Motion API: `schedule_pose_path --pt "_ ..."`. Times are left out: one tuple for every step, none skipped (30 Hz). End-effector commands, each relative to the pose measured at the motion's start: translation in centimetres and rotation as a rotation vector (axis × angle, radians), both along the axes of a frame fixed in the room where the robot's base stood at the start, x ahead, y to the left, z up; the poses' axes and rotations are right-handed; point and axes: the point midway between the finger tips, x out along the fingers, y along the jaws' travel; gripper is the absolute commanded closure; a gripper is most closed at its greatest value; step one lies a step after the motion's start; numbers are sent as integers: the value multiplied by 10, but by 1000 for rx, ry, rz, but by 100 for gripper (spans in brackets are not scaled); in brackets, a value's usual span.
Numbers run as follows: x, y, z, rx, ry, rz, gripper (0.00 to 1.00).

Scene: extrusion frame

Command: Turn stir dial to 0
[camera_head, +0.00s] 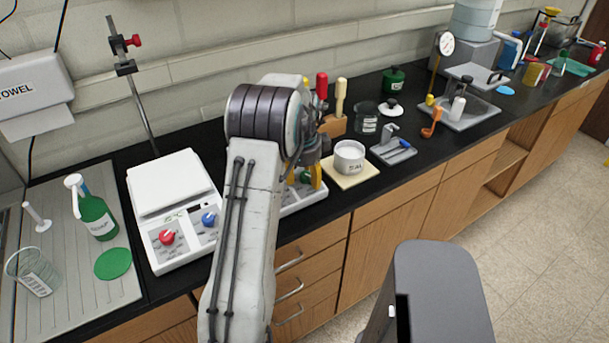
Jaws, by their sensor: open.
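A white hotplate (175,190) stands on the black counter to the left of my arm. Its front panel has a red dial (167,237) and a blue dial (209,219). The labels are too small to read, so I cannot tell which is the stir dial or where either points. My gripper (313,172) is open, mostly hidden behind my arm. It is right of the hotplate, over a second white device (297,201) that my arm largely covers. Any dials on that device are hard to make out.
A metal stand (133,90) rises behind the hotplate. A white pot (349,157) and a wooden block (332,125) with tools are close right of my gripper.

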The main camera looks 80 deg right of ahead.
Motion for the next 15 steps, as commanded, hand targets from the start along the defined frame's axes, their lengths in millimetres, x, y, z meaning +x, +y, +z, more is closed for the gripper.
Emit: schedule_pose_path --pt "0 0 0 0 0 0 47" --pt "0 0 0 0 0 0 47" --pt "0 0 0 1 0 0 47" --pt "0 0 0 1 0 0 47" --pt "0 0 0 1 0 0 47" --pt "0 0 0 1 0 0 47" --pt "0 0 0 1 0 0 50" --pt "0 0 0 1 0 0 53" --pt "0 0 0 1 0 0 56" --pt "0 0 0 1 0 0 59" --pt "0 0 0 1 0 0 62" --pt "0 0 0 1 0 0 65" --pt "0 0 0 1 0 0 68" --pt "0 0 0 1 0 0 71" --pt "0 0 0 1 0 0 74"
